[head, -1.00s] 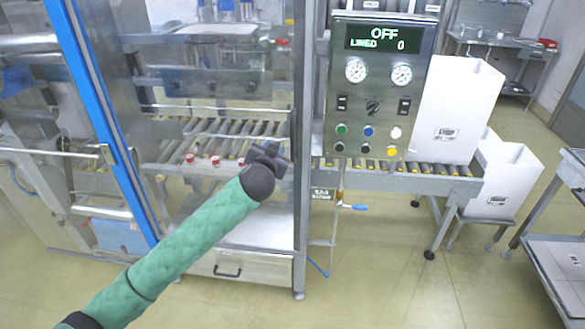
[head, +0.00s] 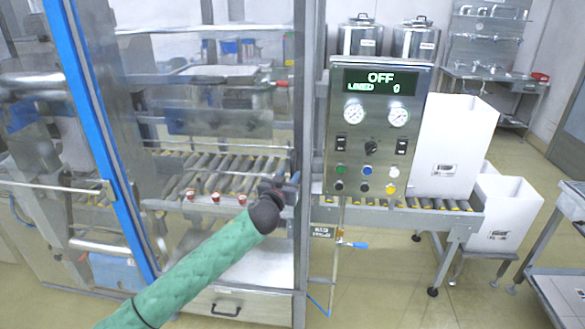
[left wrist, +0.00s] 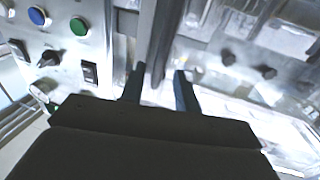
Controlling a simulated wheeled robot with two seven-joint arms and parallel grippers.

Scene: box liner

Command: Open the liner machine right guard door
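The liner machine (head: 303,100) fills the left and middle of the head view, with a steel post at its right front edge. Clear guard panelling (head: 215,125) shows left of the post, with rollers behind it. A slanted blue edge strip (head: 95,130) bounds it on the left. My left gripper (head: 287,187) is beside the post, in front of the rollers. In the left wrist view its two fingers (left wrist: 159,88) are apart, near a steel upright (left wrist: 152,45). I cannot tell whether they touch it or whether anything is between them. My right gripper is not in view.
The control panel (head: 375,130) reads OFF and stands right of the post. Below it a roller conveyor (head: 440,207) carries a white box (head: 452,145). A blue-handled valve (head: 357,245) hangs beneath. A steel cart (head: 570,245) is at the right edge. Floor at bottom middle is clear.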

